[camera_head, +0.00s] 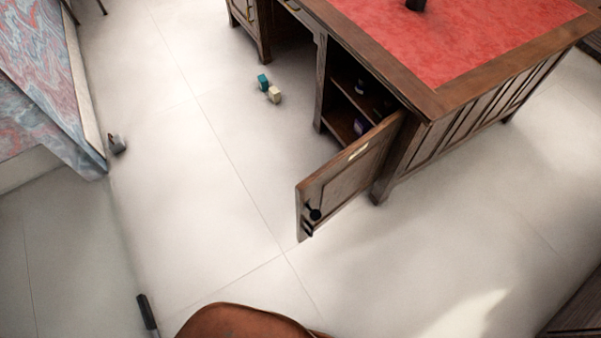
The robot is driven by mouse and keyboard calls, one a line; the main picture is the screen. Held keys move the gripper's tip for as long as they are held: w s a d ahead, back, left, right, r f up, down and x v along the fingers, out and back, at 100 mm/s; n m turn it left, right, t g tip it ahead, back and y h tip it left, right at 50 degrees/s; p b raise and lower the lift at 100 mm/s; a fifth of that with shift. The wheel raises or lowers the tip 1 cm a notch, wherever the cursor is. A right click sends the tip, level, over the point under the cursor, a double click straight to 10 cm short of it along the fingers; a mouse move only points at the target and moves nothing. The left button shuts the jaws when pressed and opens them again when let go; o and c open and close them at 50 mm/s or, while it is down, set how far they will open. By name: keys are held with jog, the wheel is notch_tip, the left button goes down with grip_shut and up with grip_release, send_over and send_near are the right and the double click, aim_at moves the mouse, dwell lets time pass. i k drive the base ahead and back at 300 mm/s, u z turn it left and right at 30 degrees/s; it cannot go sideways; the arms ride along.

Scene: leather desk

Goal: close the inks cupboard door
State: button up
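The cupboard door (345,180) is a brown wooden panel. It stands wide open, swung out from the desk's right-hand pedestal, with its hinged edge at the desk's near corner. A small pale label (358,152) is on its upper part, and a black handle (313,213) is near its free edge. The open cupboard (341,102) shows a shelf with small dark items, one of them purplish (360,125); the label is too small to read. My gripper is not in view.
The desk (440,102) has a red leather top. Small teal (263,82) and cream (274,95) blocks lie on the floor left of the cupboard. A rounded brown leather thing (245,322) is at the bottom edge. Pale floor in front of the door is clear.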

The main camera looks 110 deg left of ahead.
aim_at(333, 185)
jog(key=u, duration=3.1)
jog(key=i, duration=1)
jog(key=z, duration=2.4)
jog(key=k, duration=1.15)
jog(key=u, duration=2.25)
